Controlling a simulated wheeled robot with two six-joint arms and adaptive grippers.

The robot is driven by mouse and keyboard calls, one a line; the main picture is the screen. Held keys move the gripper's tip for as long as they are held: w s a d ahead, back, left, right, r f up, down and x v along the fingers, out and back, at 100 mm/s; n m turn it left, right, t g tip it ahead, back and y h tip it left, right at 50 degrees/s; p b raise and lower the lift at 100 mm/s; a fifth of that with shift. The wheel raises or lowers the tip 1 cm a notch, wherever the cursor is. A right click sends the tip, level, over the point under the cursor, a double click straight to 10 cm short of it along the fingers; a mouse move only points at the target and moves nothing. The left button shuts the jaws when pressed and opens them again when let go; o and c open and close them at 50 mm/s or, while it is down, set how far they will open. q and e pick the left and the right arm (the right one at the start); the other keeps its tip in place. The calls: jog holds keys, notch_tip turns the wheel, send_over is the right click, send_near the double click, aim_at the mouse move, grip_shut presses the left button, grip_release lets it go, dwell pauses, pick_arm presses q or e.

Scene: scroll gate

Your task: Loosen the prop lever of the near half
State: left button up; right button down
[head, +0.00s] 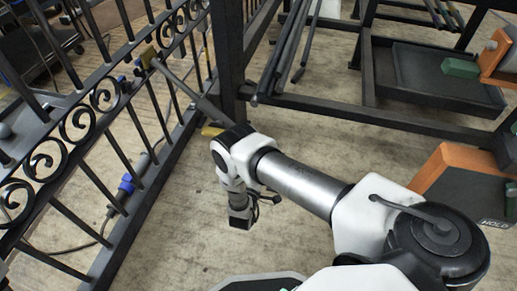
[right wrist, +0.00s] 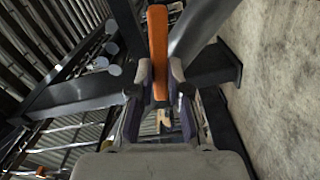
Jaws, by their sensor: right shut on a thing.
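The near half of the gate (head: 75,125) is black iron with scrolls and stands at the left of the head view. A grey prop tube (head: 185,85) slants from a yellow piece at its upper end down behind my right wrist. In the right wrist view, my right gripper (right wrist: 160,88) is shut on the orange prop lever (right wrist: 158,38), which stands between its two fingers. The grey tube (right wrist: 197,28) is just right of the lever. In the head view my right arm hides the gripper. My left gripper is in neither view.
A black post (head: 228,50) stands behind the wrist. A rack with a dark tray (head: 440,80) and a green block (head: 460,68) is at the upper right. An orange-edged board (head: 455,175) is at the right. The wooden floor in the middle is clear.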

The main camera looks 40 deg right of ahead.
jog(key=shift+r+n, duration=0.1)
jog(key=shift+n, duration=0.4)
jog(key=c, duration=1.1)
grip_release()
jog(key=shift+s+a, duration=0.1)
jog(key=v, duration=1.1)
jog(key=shift+s+a, duration=0.25)
jog(key=shift+a, duration=0.1)
jog(key=shift+r, duration=0.1)
